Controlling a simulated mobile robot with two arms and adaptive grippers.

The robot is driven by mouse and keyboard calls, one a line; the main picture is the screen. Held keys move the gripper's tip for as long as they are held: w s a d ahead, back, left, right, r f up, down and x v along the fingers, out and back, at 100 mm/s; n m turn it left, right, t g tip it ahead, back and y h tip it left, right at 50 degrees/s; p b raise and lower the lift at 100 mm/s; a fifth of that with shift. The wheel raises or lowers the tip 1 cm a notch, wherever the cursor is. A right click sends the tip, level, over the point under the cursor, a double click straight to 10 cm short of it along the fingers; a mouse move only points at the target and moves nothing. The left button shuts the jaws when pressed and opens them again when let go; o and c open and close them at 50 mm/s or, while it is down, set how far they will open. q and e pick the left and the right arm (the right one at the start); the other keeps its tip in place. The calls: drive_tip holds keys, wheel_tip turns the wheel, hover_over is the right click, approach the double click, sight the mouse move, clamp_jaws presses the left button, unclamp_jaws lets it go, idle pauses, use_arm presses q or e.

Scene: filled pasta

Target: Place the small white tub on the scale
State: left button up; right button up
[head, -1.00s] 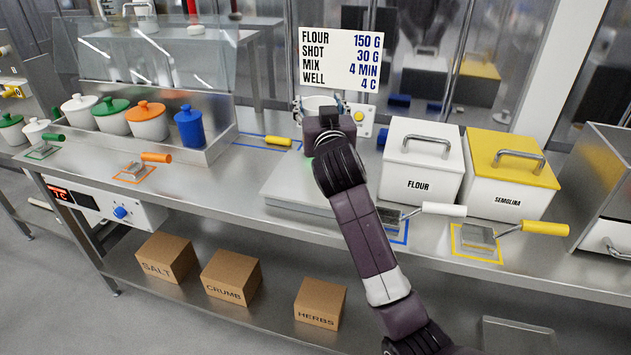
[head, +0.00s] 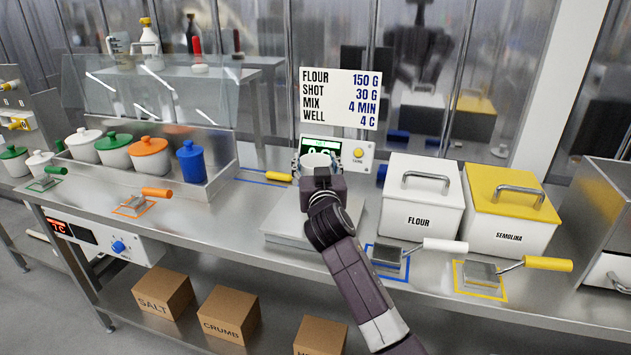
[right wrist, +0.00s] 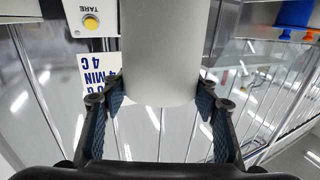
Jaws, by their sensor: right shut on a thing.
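The small white tub (right wrist: 160,50) fills the upper middle of the right wrist view, between the two finger pads. My right gripper (right wrist: 160,92) is shut on it. In the head view my right gripper (head: 319,167) is over the rear part of the scale (head: 284,226), in front of its lit green display (head: 309,146). Only a little of the tub shows there; the gripper and wrist hide the rest. I cannot tell whether the tub's base touches the scale plate. My left gripper is not in view.
A recipe sign (head: 340,98) stands above the display. The flour bin (head: 420,200) and semolina bin (head: 505,225) stand right of the scale. A white-handled scoop (head: 440,245) lies in front of the flour bin. A blue pot (head: 190,162) stands at left. The front of the plate is clear.

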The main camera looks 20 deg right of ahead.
wheel_tip(320, 180, down, 6)
drive_tip(key=shift+r, duration=0.1)
idle(0.4)
drive_tip(key=o, duration=1)
drive_tip(key=shift+c, duration=0.2)
drive_tip(key=s+a+b, duration=0.1)
drive_tip(key=s+a, duration=0.1)
drive_tip(key=s, duration=0.9)
drive_tip(key=shift+s+a+b, duration=0.2)
drive_tip(key=shift+s+b, duration=0.1)
drive_tip(key=shift+s, duration=0.1)
